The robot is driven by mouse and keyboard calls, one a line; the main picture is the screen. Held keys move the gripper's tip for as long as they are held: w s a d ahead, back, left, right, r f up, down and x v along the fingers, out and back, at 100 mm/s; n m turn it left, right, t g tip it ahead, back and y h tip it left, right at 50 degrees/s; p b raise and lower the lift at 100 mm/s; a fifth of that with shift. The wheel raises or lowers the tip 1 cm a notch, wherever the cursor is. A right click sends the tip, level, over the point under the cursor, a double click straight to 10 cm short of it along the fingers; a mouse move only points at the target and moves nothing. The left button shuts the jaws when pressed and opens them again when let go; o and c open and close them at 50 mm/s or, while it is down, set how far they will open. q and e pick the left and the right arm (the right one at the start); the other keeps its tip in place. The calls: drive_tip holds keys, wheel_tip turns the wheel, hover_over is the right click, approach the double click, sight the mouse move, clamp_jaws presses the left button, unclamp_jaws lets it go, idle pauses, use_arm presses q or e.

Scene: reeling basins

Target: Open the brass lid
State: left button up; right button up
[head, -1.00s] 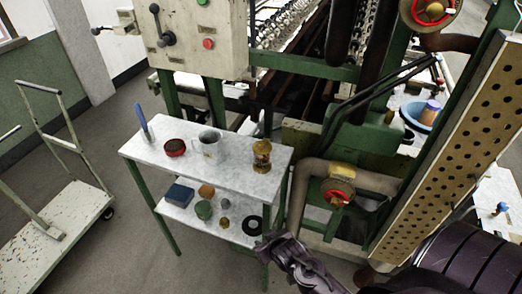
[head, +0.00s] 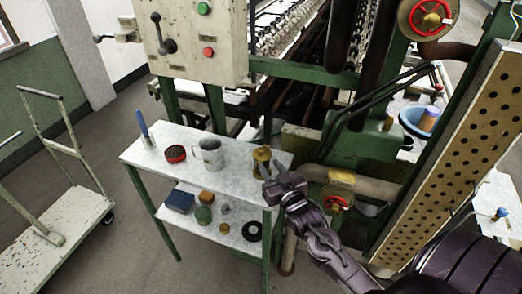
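A small brass jar-like vessel (head: 262,156) with a brass top stands near the right end of the marble-topped table. Its lid looks shut, though it is small in the picture. My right gripper (head: 271,170) is at the table's right edge, right beside the vessel and in front of its lower part. Its fingers look parted, with nothing visibly held. I cannot tell whether they touch the vessel. My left gripper is not in view.
A grey metal mug (head: 209,153), a red-rimmed round tin (head: 175,154) and a blue-handled tool (head: 143,128) stand on the tabletop (head: 233,178). Several small items lie on the lower shelf (head: 190,220). A pipe with a red valve wheel (head: 336,200) is right of the table.

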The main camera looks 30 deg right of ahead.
sight(262, 152)
drive_tip(key=w, duration=0.2)
drive_tip(key=w+d+p, duration=0.1)
drive_tip(key=w, duration=0.2)
drive_tip(key=w+p, duration=0.1)
drive_tip(key=w, duration=0.1)
drive_tip(key=shift+w+d+r, duration=0.15)
drive_tip(key=shift+w+r, duration=0.05)
drive_tip(key=shift+w, duration=0.2)
drive_tip(key=shift+c, duration=0.2)
clamp_jaws()
